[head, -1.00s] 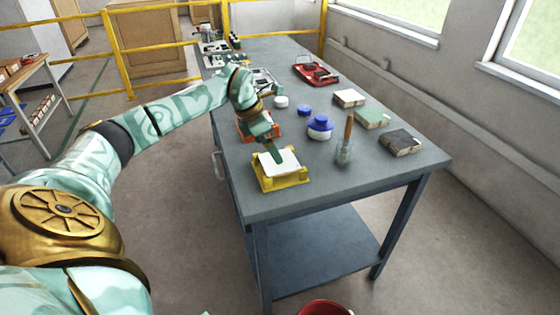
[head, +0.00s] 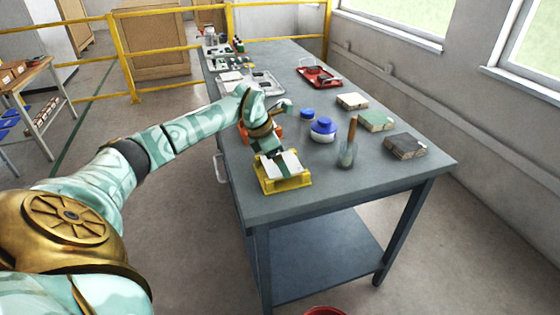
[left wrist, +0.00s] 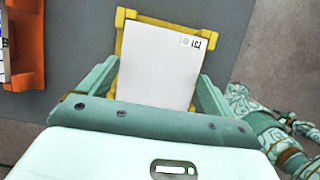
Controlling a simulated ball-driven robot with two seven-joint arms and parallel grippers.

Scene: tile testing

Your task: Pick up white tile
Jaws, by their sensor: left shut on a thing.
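The white tile (head: 291,164) lies flat at the yellow stand (head: 287,184) near the table's front left corner. In the left wrist view the tile (left wrist: 158,62) carries a small printed mark at its upper right corner, and the yellow stand (left wrist: 126,20) shows around its far edge. My left gripper (head: 274,164) comes down over the tile. In the left wrist view its two fingers (left wrist: 158,82) are at the tile's left and right sides, shut on it. I cannot tell whether the tile still touches the stand. My right gripper is not in view.
An orange holder (left wrist: 24,50) stands left of the stand. A red tray (head: 319,76) is farther back. The table's front edge is close.

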